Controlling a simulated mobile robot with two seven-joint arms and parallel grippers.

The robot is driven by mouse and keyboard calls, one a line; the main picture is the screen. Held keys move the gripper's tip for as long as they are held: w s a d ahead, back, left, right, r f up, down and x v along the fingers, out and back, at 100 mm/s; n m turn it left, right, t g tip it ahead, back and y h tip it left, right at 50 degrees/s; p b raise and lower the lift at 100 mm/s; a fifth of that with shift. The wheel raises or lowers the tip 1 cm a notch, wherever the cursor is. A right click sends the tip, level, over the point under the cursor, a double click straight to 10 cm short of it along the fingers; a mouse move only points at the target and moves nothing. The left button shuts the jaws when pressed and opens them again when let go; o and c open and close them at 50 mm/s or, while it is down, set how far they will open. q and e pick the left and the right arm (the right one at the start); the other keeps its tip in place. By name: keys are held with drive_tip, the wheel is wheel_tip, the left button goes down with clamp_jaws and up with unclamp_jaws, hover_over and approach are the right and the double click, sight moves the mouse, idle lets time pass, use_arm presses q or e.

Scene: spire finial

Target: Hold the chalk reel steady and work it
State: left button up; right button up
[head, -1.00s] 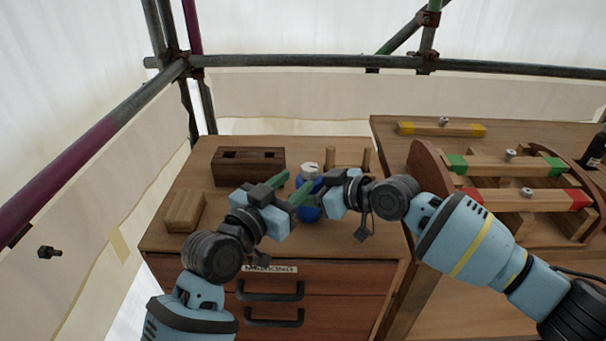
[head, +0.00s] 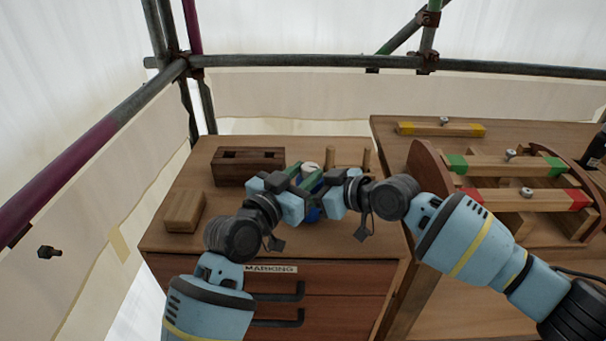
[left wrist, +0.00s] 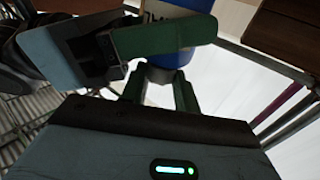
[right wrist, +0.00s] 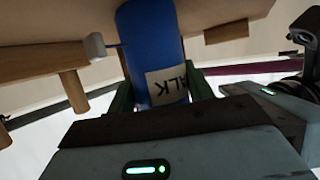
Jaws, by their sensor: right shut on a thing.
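The chalk reel (head: 313,215) is blue with a pale top and stands upright on the cabinet top, largely hidden behind my grippers. The right wrist view shows its blue body (right wrist: 150,45) and white label. My right gripper (right wrist: 160,92) is shut on it, one green finger on each side. My left gripper (head: 304,178) is close against the reel's near left side, at its upper part.
A dark slotted wooden block (head: 232,178) stands behind left, and a light wooden block (head: 184,212) at the left. Wooden pegs (head: 366,160) rise behind the reel. A bench at right carries a wooden rack (head: 425,170) with color-ended bars. The cabinet drawer is labeled MARKING (head: 270,269).

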use_arm(q)
drive_tip(key=shift+r+m+g+h, duration=0.1)
drive_tip(key=shift+m+g+h, duration=0.2)
drive_tip(key=shift+m+h, duration=0.15)
drive_tip(key=shift+w+m+g+h, duration=0.1)
drive_tip(key=shift+m+g+h, duration=0.8)
drive_tip(key=shift+h, duration=0.25)
drive_tip(key=shift+w+a+m+g+h, duration=0.15)
drive_tip(key=shift+a+m+g+h, duration=0.05)
drive_tip(key=shift+m+g+h, duration=0.6)
drive_tip(key=shift+w+a+f+m+g+h, duration=0.1)
drive_tip(key=shift+w+a+m+g+h, duration=0.1)
drive_tip(key=shift+m+g+h, duration=0.6)
drive_tip(key=shift+w+a+f+m+g+h, duration=0.1)
drive_tip(key=shift+w+m+g+h, duration=0.2)
drive_tip(key=shift+g, duration=0.9)
drive_tip(key=shift+w+a+m+g+h, duration=0.15)
drive_tip(key=shift+m+g+h, duration=0.1)
drive_tip(key=shift+m+g, duration=0.8)
drive_tip(key=shift+w+m+g+h, duration=0.2)
drive_tip(key=shift+m+g, duration=0.4)
drive_tip(key=shift+g, duration=0.75)
drive_tip(key=shift+m+g, duration=0.4)
drive_tip(key=shift+g, duration=0.2)
drive_tip(key=shift+s, duration=0.1)
drive_tip(key=o, duration=0.7)
